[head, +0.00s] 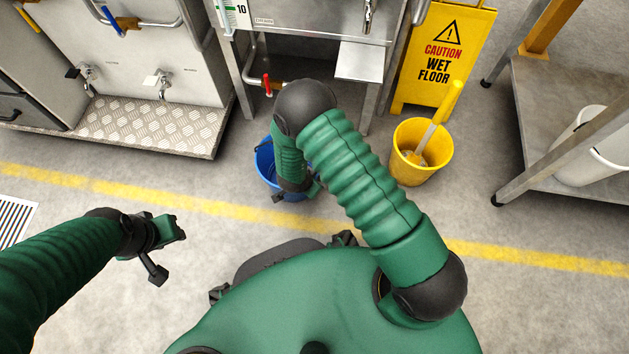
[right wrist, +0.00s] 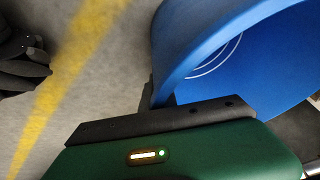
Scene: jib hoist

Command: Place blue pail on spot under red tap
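The blue pail (head: 265,168) is at the floor area in front of the steel sink unit, partly hidden behind my right forearm. My right gripper (head: 293,190) is at the pail's near right side. In the right wrist view, the pail (right wrist: 190,55) fills the upper right, and the gripper (right wrist: 158,104) has dark finger parts close on both sides of its wall, seemingly pinching it. The red tap (head: 267,84) is on a pipe under the sink, behind the pail. The floor under it is partly hidden by my arm. My left gripper (head: 160,250) is away at left, holding nothing visible.
A yellow bucket (head: 421,150) with a handled tool stands right of my right arm, before a yellow wet-floor sign (head: 440,60). A steel rack (head: 560,120) is at right. A unit with a treadplate ledge (head: 150,128) is at left. Floor at left front is clear.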

